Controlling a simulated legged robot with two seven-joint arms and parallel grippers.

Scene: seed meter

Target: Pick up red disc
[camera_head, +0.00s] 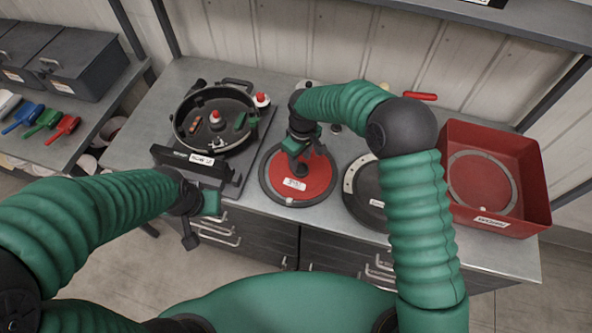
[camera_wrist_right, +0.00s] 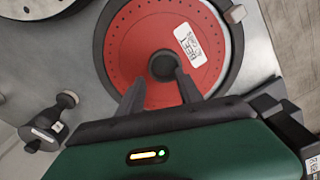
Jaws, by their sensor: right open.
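The red disc (camera_head: 313,181) lies flat on the grey workbench, inside a dark ring, with a white label and a dark central knob. In the right wrist view the red disc (camera_wrist_right: 150,30) fills the upper middle, and its knob (camera_wrist_right: 164,64) stands between my fingers. My right gripper (camera_head: 297,168) is over the disc's centre. In the wrist view the right gripper (camera_wrist_right: 160,92) is open, one finger on each side of the knob. My left gripper (camera_head: 200,220) is at the bench's front edge, away from the disc; its jaws are too unclear to read.
A round black seed meter housing (camera_head: 215,118) stands on the left of the bench. A dark disc (camera_head: 366,190) lies right of the red one, and a red bin (camera_head: 510,160) stands at the far right. A small knobbed part (camera_wrist_right: 50,122) stands nearby.

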